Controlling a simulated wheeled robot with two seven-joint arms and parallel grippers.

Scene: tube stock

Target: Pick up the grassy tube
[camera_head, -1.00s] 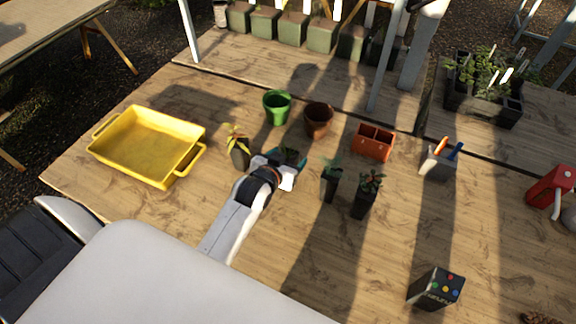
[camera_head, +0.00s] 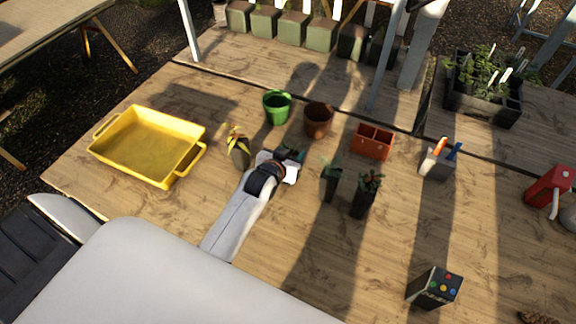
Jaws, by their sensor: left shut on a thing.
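My left gripper (camera_head: 283,166) is shut on a small teal pot (camera_head: 295,155) with a dark green plant, mostly hidden behind the gripper. I cannot tell whether the pot is off the table or what shape its leaves have. To its right stands a black tube with thin green leaves (camera_head: 330,186), upright and apart from the gripper. Next to that is a black tube with a bushier plant (camera_head: 363,203). Left of the gripper is a dark tube with yellow leaves (camera_head: 239,155). My right gripper is not in view.
A yellow tray (camera_head: 150,145) lies empty at the left. A green pot (camera_head: 277,108), a brown pot (camera_head: 318,120) and a terracotta divided box (camera_head: 373,142) stand behind. A dark box with coloured dots (camera_head: 435,288) is at front right. The front middle of the table is clear.

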